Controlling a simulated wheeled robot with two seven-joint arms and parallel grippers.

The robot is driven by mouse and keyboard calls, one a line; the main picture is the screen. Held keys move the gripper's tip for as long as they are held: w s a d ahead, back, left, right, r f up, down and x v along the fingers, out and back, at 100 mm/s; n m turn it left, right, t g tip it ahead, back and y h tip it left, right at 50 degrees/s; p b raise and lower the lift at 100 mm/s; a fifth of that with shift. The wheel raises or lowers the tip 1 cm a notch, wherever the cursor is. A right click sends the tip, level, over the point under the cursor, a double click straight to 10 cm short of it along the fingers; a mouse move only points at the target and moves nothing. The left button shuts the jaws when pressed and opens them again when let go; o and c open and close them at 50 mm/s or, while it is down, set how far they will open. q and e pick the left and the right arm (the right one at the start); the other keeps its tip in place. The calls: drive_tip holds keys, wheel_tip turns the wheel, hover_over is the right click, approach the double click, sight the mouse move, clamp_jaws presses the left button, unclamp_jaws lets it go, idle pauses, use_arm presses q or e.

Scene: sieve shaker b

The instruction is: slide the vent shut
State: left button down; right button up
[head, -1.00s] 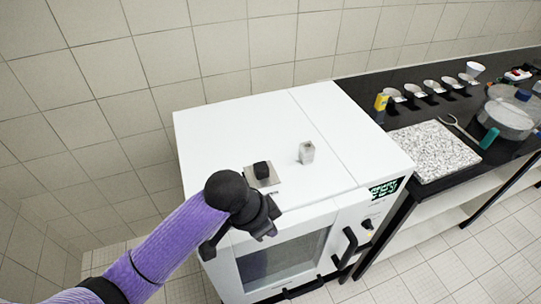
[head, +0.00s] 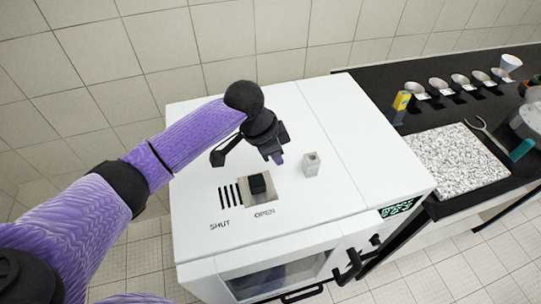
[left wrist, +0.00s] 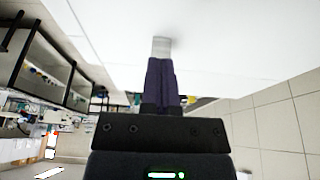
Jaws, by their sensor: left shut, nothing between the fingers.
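The vent slider is a square metal plate with a black knob (head: 258,185) on top of the white oven (head: 330,215). The plate sits at the OPEN label, and dark vent slots (head: 230,196) show uncovered to its left, above the SHUT label. My left gripper (head: 277,158) is above the oven top, behind and a little right of the knob, apart from it. Its fingers are together and empty; they also show closed in the left wrist view (left wrist: 161,85). My right gripper is not in view.
A small grey block-shaped fitting (head: 311,164) stands on the oven top, right of my left gripper. A black counter (head: 385,85) to the right carries a speckled slab (head: 455,160), several metal scoops and a yellow item (head: 401,100). The oven top's left part is clear.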

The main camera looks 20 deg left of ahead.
sight(243, 191)
use_arm(q)
drive_tip(key=b+x, duration=0.1)
drive_tip(key=x, duration=0.5)
drive_tip(key=shift+f, duration=0.1)
drive_tip(key=shift+s+a+f, duration=0.1)
drive_tip(key=shift+a+f, duration=0.1)
drive_tip(key=shift+a, duration=0.05)
drive_tip(key=shift+s+a+r+p, duration=0.1)
drive_tip(key=shift+s+a+p, duration=0.65)
drive_tip(key=shift+a, duration=0.3)
drive_tip(key=shift+s+a, duration=0.2)
drive_tip(key=shift+a, duration=0.05)
drive_tip(key=s+a+p, duration=0.1)
drive_tip(key=a, duration=0.1)
drive_tip(key=s+a+p, duration=0.2)
drive_tip(key=a+p, duration=0.1)
drive_tip(key=shift+s+a+r, duration=0.1)
drive_tip(key=shift+s+a, duration=0.25)
drive_tip(key=shift+s, duration=0.05)
drive_tip(key=shift+s+a, duration=0.2)
drive_tip(key=shift+a, duration=0.05)
drive_tip(key=shift+f, duration=0.2)
